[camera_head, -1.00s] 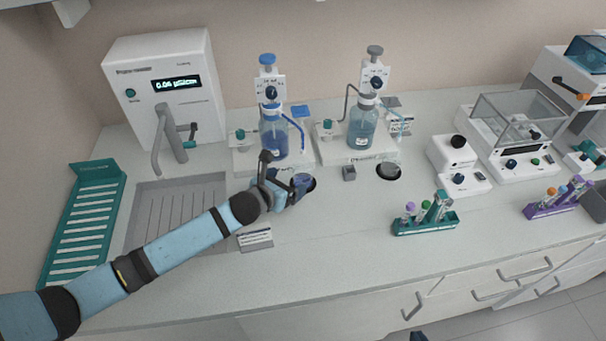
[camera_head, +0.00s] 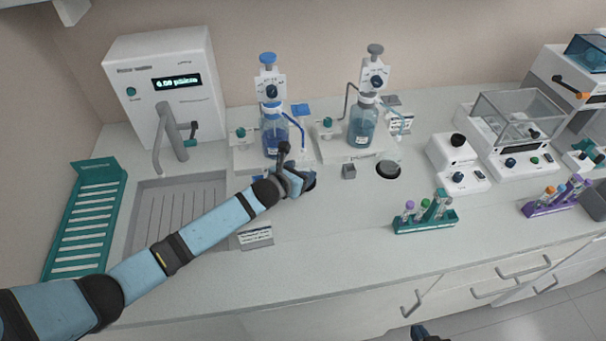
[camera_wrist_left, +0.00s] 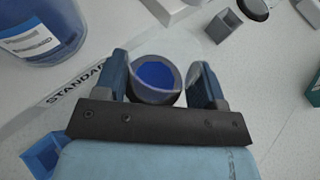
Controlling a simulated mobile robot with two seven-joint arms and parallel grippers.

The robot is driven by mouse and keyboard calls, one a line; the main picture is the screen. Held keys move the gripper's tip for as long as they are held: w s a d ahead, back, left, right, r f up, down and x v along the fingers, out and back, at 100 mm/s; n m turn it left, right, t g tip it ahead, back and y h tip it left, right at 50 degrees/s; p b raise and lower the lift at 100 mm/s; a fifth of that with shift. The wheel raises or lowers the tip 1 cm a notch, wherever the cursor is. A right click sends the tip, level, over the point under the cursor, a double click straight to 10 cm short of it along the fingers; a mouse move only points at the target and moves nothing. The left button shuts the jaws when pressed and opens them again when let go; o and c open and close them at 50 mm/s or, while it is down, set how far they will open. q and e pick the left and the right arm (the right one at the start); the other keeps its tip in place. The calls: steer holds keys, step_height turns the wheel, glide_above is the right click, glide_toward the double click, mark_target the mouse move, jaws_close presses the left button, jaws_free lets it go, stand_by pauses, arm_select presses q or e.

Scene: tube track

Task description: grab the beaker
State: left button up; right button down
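The beaker (camera_wrist_left: 155,72) is a small clear cup with blue liquid, seen from above in the left wrist view. In the head view only a sliver of it (camera_head: 311,184) shows past my left gripper (camera_head: 300,179). My left gripper (camera_wrist_left: 163,82) is open, with one finger on each side of the beaker. A gap shows beside the right finger, and the left finger is close to the beaker's side. A dark tip of my right gripper (camera_head: 424,333) shows at the bottom edge of the head view; its fingers cannot be made out.
A blue-liquid bottle (camera_head: 275,132) with a dispenser stands just behind the beaker; a second bottle (camera_head: 362,125) stands to its right. A green tube rack (camera_head: 425,220) stands near the front edge.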

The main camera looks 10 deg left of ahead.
arm_select(q)
steer(key=c, duration=0.4)
